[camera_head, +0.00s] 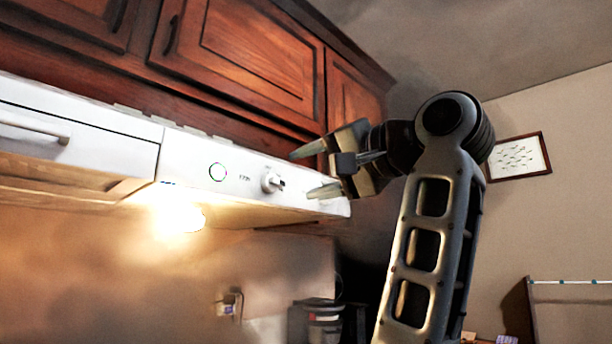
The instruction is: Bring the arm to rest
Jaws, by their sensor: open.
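My gripper (312,170) is at the end of my raised arm, right of the picture's middle. Its two fingers point left and stand apart, with nothing between them. In the picture the fingers overlap the right end of the white range hood (235,185), close to its knob (272,181). I cannot tell whether they touch it. My arm (425,240) rises from the bottom edge and bends at a round joint, with the gripper to the left of it.
Dark wood cabinets (255,55) hang above the hood. A lit lamp (178,215) glows under it. A dark appliance (318,320) stands below, partly hidden by the bottom edge. A framed picture (518,157) hangs on the right wall, where there is open space beside my arm.

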